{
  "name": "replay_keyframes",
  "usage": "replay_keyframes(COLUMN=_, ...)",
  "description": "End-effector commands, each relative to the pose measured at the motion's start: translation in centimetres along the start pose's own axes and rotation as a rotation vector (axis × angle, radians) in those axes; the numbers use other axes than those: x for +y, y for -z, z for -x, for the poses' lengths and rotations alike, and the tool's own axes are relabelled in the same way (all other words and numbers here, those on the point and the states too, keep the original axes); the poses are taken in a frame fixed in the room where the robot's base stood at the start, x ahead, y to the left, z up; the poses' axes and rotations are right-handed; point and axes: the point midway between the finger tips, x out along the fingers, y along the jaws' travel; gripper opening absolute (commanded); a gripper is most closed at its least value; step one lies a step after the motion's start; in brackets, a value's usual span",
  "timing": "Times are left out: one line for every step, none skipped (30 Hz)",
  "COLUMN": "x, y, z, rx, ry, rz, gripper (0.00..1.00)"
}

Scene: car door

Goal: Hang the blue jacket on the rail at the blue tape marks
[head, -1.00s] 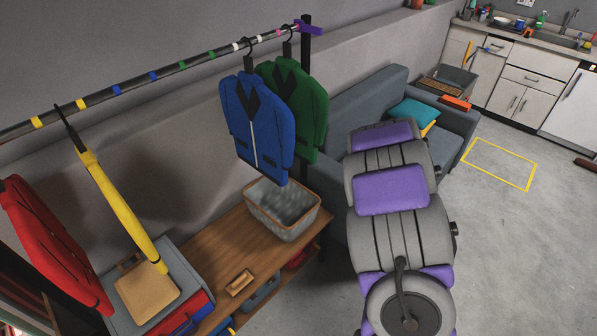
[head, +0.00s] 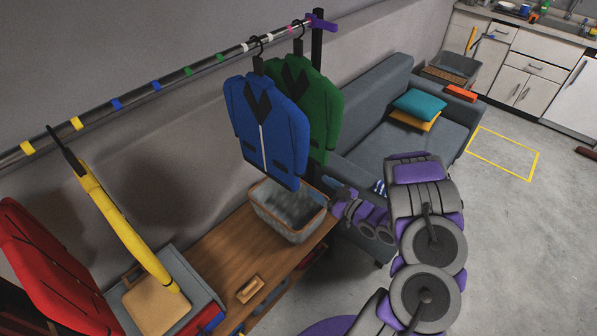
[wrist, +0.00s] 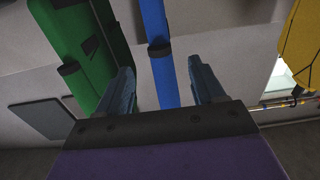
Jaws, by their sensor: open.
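The blue jacket (head: 265,125) hangs on a hanger near the right end of the rail (head: 130,98), close to the white and pink marks. Two blue tape marks (head: 117,104) (head: 154,86) are on the rail further left, between yellow and green marks. My gripper (wrist: 163,85) is open and empty in the wrist view. The blue jacket (wrist: 160,60) shows there as a narrow edge-on strip between the two fingers; I cannot tell whether they touch it. In the head view my arm reaches toward the jackets' lower right; its fingertips are not clear.
A green jacket (head: 318,110) hangs right behind the blue one. A grey basket (head: 290,222) stands on the wooden bench (head: 215,268) below. A sofa (head: 365,140) is at right.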

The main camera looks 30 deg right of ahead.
Motion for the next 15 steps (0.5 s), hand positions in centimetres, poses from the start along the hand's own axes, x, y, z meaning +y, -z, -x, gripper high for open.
replay_keyframes(x=0.0, y=0.0, z=-0.8, rx=0.002, ry=0.002, rz=0.000, gripper=0.68)
replay_keyframes(x=0.0, y=0.0, z=-1.3, rx=0.002, ry=0.002, rz=-0.001, gripper=0.68)
replay_keyframes(x=0.0, y=0.0, z=-1.9, rx=0.002, ry=0.002, rz=-0.001, gripper=0.68)
replay_keyframes(x=-0.1, y=0.0, z=-2.5, rx=0.002, ry=0.003, rz=0.000, gripper=0.68)
replay_keyframes(x=-0.1, y=-0.1, z=-3.0, rx=0.001, ry=0.003, rz=0.000, gripper=0.68)
replay_keyframes(x=-0.1, y=-0.1, z=-3.8, rx=0.000, ry=0.003, rz=0.001, gripper=0.68)
replay_keyframes(x=-0.1, y=-0.1, z=-4.3, rx=0.000, ry=0.002, rz=0.001, gripper=0.68)
replay_keyframes(x=-0.2, y=-0.1, z=-4.8, rx=-0.001, ry=0.003, rz=0.001, gripper=0.68)
replay_keyframes(x=-0.1, y=-0.1, z=-5.5, rx=-0.002, ry=0.002, rz=0.001, gripper=0.68)
replay_keyframes(x=-0.1, y=-0.1, z=-6.1, rx=-0.001, ry=0.002, rz=0.002, gripper=0.68)
replay_keyframes(x=-0.1, y=0.0, z=-6.7, rx=-0.001, ry=0.002, rz=0.002, gripper=0.68)
replay_keyframes(x=-0.2, y=0.0, z=-7.4, rx=0.000, ry=0.003, rz=0.003, gripper=0.68)
replay_keyframes(x=-0.2, y=0.0, z=-8.0, rx=0.001, ry=0.003, rz=0.004, gripper=0.68)
replay_keyframes(x=-0.2, y=0.1, z=-8.5, rx=0.002, ry=0.003, rz=0.005, gripper=0.68)
replay_keyframes(x=-0.2, y=0.1, z=-9.3, rx=0.002, ry=0.004, rz=0.005, gripper=0.68)
